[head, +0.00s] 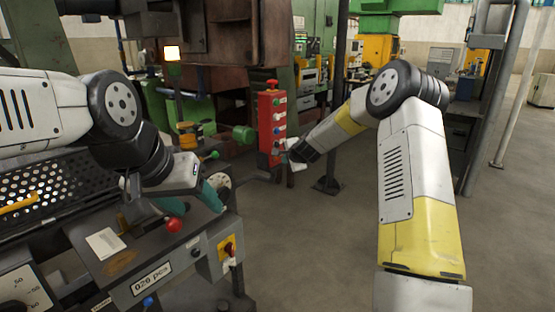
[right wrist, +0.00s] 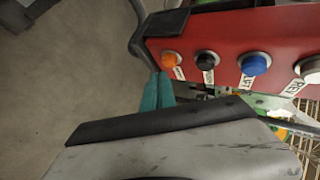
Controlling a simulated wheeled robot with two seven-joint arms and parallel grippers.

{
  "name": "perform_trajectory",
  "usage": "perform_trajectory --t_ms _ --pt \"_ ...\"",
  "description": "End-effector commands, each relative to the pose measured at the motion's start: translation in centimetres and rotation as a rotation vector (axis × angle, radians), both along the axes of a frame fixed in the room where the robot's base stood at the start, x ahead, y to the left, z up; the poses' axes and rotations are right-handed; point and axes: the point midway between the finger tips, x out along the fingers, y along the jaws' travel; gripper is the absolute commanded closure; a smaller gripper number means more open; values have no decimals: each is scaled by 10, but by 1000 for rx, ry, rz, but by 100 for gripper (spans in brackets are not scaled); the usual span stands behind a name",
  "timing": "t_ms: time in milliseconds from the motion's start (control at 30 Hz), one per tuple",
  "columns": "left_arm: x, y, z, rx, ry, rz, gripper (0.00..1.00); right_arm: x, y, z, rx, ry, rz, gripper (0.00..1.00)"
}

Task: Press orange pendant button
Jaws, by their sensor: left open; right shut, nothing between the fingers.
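The red pendant (head: 270,125) hangs upright in the middle of the head view, with a column of buttons on its face. In the right wrist view its orange button (right wrist: 169,59) is at the left end of the row. My right gripper (right wrist: 160,76) is shut and empty. Its teal fingertips are close to the orange button, just below it in that view; I cannot tell whether they touch. In the head view my right gripper (head: 291,157) is at the pendant's lower right, its fingers mostly hidden. My left gripper (head: 196,205) is open and empty over the console.
Black (right wrist: 207,60) and blue (right wrist: 254,64) buttons sit beside the orange one. A console (head: 165,265) with a red ball knob (head: 174,225) stands at the lower left. A dark post (head: 337,110) rises behind my right forearm. The floor at the right is clear.

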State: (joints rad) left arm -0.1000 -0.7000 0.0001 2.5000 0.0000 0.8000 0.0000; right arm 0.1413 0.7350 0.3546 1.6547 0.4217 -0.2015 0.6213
Motion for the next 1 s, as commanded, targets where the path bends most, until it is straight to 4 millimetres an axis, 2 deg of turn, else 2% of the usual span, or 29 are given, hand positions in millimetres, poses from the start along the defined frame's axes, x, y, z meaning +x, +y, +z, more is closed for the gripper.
perform_trajectory --t_ms 1000 --pt "0 0 0 0 0 0 42 7 9 0 0 1 0 100"
